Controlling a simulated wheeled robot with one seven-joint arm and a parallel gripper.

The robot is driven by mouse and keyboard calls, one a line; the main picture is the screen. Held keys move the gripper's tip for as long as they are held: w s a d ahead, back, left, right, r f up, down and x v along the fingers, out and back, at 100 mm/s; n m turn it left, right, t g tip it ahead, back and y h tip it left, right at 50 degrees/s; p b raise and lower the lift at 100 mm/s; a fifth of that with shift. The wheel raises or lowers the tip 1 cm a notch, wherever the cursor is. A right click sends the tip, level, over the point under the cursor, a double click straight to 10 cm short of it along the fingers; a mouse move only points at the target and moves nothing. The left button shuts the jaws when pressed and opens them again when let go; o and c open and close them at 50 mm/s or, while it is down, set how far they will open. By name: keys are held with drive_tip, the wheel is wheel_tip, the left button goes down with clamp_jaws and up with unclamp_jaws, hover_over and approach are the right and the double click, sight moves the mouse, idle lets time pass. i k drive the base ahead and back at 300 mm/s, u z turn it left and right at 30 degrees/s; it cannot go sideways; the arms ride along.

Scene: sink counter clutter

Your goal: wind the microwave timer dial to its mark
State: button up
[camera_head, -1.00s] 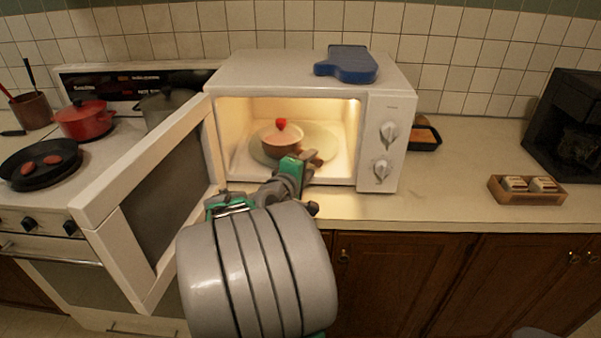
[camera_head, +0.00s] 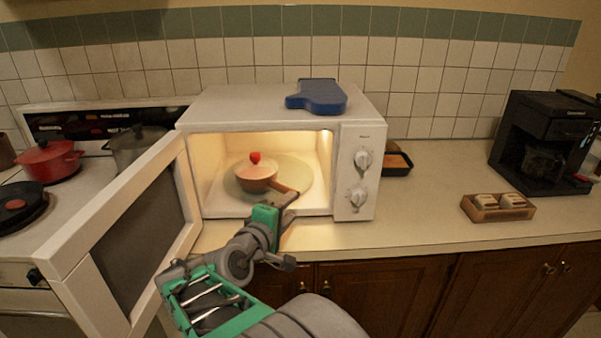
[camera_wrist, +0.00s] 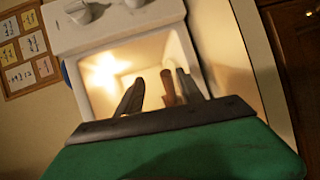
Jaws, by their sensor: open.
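The white microwave (camera_head: 270,104) stands on the counter with its door (camera_head: 130,235) swung open to the left. Two pale dials sit on its right panel, an upper dial (camera_head: 363,158) and a lower dial (camera_head: 357,197); I cannot tell which is the timer or read a mark. Part of a dial also shows at the top of the wrist view (camera_wrist: 82,11). My gripper (camera_head: 287,199) is open at the front of the lit cavity, left of the dials. In the wrist view a brown handle (camera_wrist: 167,88) shows between its spread fingers (camera_wrist: 160,90); contact is unclear.
A lidded pot (camera_head: 255,178) with a red knob sits on the plate inside. A blue board (camera_head: 318,97) lies on top. A black tray (camera_head: 397,161) is right of the microwave, then a wooden box (camera_head: 482,213) and coffee maker (camera_head: 540,145). Counter between them is clear.

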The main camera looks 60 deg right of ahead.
sight(358, 195)
drive_tip(key=z, duration=1.95)
